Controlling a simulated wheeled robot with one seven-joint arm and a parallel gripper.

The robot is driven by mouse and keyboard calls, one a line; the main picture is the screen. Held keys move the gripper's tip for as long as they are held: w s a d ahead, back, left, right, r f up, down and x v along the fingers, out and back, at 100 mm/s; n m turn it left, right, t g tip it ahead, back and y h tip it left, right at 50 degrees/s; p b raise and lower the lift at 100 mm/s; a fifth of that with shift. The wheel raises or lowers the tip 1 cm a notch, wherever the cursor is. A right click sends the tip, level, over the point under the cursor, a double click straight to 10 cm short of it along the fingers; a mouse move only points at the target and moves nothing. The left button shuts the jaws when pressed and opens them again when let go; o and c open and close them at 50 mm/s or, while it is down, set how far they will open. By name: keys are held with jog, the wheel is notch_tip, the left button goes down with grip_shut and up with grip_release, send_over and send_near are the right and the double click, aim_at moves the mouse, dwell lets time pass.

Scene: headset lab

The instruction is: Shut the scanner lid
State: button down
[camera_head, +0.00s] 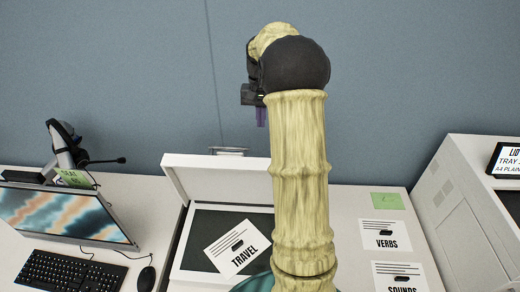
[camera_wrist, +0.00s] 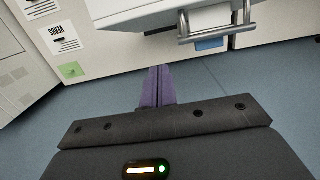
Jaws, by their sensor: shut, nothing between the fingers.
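The scanner (camera_head: 190,262) stands on the white desk with its white lid (camera_head: 215,180) raised at the back. A sheet marked TRAVEL (camera_head: 236,248) lies on its dark glass. A metal handle (camera_head: 229,151) shows at the lid's top edge; in the wrist view the lid (camera_wrist: 150,12) and its handle (camera_wrist: 218,25) are at the top. My gripper (camera_head: 261,122) is above and behind the lid, fingers pointing down, apart from it. Its purple fingers (camera_wrist: 158,72) are shut and empty. My arm hides the lid's right part and some of the scanner.
A monitor (camera_head: 62,213), keyboard (camera_head: 75,270), mouse (camera_head: 145,279) and headset on a stand (camera_head: 65,145) are at the left. Sheets marked VERBS (camera_head: 385,236) and SOUNDS (camera_head: 400,277) lie right of the scanner. A white machine (camera_head: 455,215) stands far right. A blue wall is behind.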

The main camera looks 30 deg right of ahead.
jog(key=s+a+f+p, duration=0.2)
jog(key=s+f+p, duration=0.1)
jog(key=f, duration=0.6)
jog(key=shift+s+a+p, duration=0.25)
jog(key=shift+s+p, duration=0.15)
jog(key=shift+p, duration=0.3)
